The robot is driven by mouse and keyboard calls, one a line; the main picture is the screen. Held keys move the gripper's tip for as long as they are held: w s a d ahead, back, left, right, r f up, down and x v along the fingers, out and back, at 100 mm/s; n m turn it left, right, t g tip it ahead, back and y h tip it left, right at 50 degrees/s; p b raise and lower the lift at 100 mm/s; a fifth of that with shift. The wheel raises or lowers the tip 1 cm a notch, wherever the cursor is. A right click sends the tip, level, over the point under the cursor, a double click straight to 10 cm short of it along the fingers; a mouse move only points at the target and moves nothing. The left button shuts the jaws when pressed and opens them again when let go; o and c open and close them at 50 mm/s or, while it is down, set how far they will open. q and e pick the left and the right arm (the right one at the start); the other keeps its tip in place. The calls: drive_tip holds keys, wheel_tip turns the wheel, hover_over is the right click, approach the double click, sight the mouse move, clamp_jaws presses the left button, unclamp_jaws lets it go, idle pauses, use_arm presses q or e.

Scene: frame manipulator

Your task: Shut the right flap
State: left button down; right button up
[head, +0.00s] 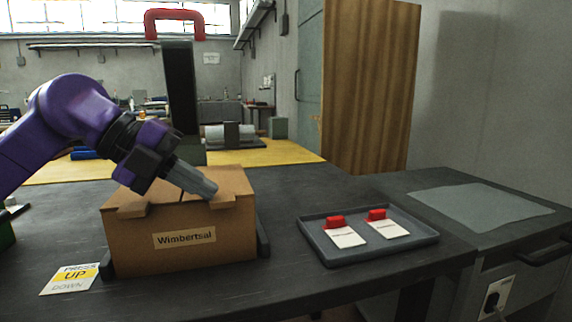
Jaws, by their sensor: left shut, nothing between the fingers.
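A brown cardboard box (185,256) labelled "Wimbertsal" stands on the dark bench. Its top panels look flat or nearly flat. The right flap (237,189) lies across the right part of the top, and a tab bends down over the front edge. Part of the top is hidden by my left gripper. My left gripper (212,192) is shut and empty, tilted down to the right, with its fingertips at the right flap near the front edge. I cannot tell whether they touch it. My right gripper is not in view.
Dark side guides (262,240) flank the box. A dark upright with a red handle (174,14) rises behind it. A grey tray (375,252) with white cards and red pieces lies to the right. A "PRESS UP DOWN" card (70,279) lies front left. The bench between box and tray is clear.

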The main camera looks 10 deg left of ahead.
use_arm(q)
drive_tip(key=shift+s+f+b, duration=0.15)
drive_tip(key=shift+f+b, duration=0.15)
drive_tip(key=shift+f, duration=0.35)
drive_tip(key=shift+r, duration=0.15)
drive_tip(key=shift+a+r+p, duration=0.2)
drive_tip(key=shift+r+p, duration=0.55)
drive_tip(key=shift+r, duration=0.05)
drive_tip(key=p+v, duration=0.1)
drive_tip(key=v, duration=0.2)
drive_tip(key=p+v, duration=0.2)
drive_tip(key=v, duration=0.2)
drive_tip(key=p+v, duration=0.1)
drive_tip(key=v, duration=0.3)
drive_tip(key=shift+a+f, duration=0.25)
drive_tip(key=shift+a, duration=0.15)
drive_tip(key=shift+f, duration=0.1)
